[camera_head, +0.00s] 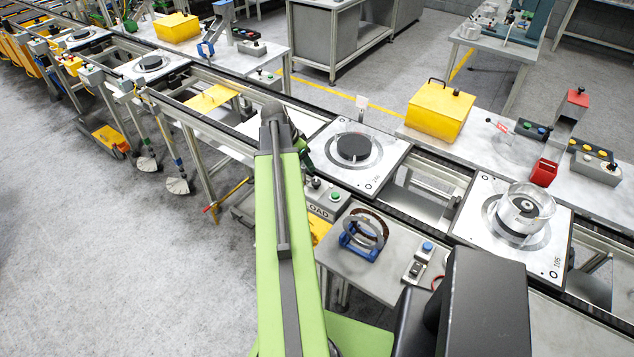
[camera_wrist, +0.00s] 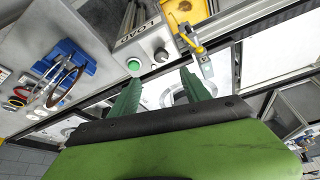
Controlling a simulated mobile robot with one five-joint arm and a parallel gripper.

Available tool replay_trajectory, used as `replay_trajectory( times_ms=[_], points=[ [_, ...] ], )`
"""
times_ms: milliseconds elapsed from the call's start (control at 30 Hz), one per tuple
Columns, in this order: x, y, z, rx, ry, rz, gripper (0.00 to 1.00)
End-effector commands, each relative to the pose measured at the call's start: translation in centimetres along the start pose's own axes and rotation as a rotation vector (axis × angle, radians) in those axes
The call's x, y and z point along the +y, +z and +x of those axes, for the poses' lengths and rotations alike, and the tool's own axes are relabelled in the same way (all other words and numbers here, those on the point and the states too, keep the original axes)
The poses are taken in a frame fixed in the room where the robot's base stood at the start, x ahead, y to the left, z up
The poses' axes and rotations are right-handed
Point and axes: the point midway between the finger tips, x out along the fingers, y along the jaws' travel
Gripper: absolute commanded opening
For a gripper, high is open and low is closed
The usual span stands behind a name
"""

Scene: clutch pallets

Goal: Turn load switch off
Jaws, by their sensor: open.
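The load switch box (camera_head: 325,201) is a grey box with lettering that looks like LOAD. It sits at the edge of the small side table, just right of my arm in the head view. In the wrist view the load switch box (camera_wrist: 143,32) appears upside down at top centre, with a lit green button (camera_wrist: 134,64) and a dark round knob (camera_wrist: 161,55). My gripper (camera_wrist: 160,76) is open and empty, its two green fingers apart and pointing towards the box's control face. I cannot tell the exact gap. In the head view my arm mostly hides the gripper.
A blue stand with a ring (camera_head: 362,232) and a small button box (camera_head: 417,262) share the side table. A pallet with a black disc (camera_head: 354,147) sits on the conveyor behind. In the wrist view a yellow clamp-like part (camera_wrist: 190,38) is close to the right finger.

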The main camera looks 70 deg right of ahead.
Motion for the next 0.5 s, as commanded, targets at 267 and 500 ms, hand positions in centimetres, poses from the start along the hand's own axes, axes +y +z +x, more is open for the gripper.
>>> replay_trajectory(
  times_ms=[267, 500],
  points=[
    [-0.1, 0.4, 7.3, -0.001, 0.0, 0.0, 0.55],
    [-0.1, 0.4, 12.4, 0.0, 0.0, -0.001, 0.55]
  ],
)
